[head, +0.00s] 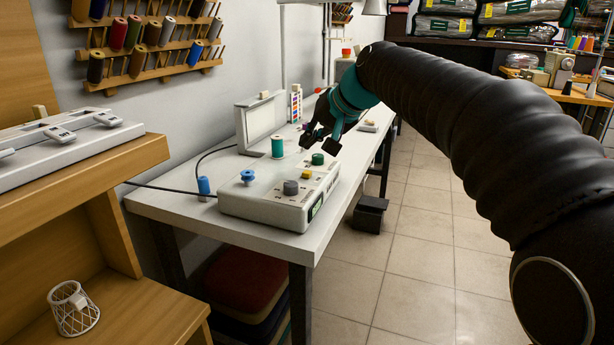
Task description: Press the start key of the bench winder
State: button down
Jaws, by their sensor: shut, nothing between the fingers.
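The bench winder (262,205) is a pale box on the white table (268,243), its lid (262,120) raised at the back. On its top are a green round key (318,159), a yellow key (306,174) and a grey round knob (290,187). Their labels are too small to read, so I cannot tell which is the start key. A blue spool (247,176) and a teal spool (277,147) stand on its left side. My gripper (320,147) is shut and empty, over the far part of the winder, close to the green key. I cannot tell whether it touches.
A wooden shelf unit (95,180) stands at the left, with a white wire basket (73,308) on its lower board. A blue thread spool (204,187) and a dark cable are left of the winder. Spool racks (160,45) hang on the wall.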

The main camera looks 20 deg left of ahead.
aim_at(309, 173)
jog(key=shift+f+b, duration=1.1)
jog(key=shift+f, duration=0.9)
jog(key=shift+f, duration=0.1)
jog(key=shift+f, duration=0.3)
jog(key=shift+f+b, duration=0.45)
jog(key=shift+b, duration=0.1)
dwell(0.4)
dwell(0.3)
jog(key=shift+r+p, duration=0.8)
jog(key=shift+r, duration=0.05)
notch_tip(309, 173, up, 5)
jog(key=p, duration=0.4)
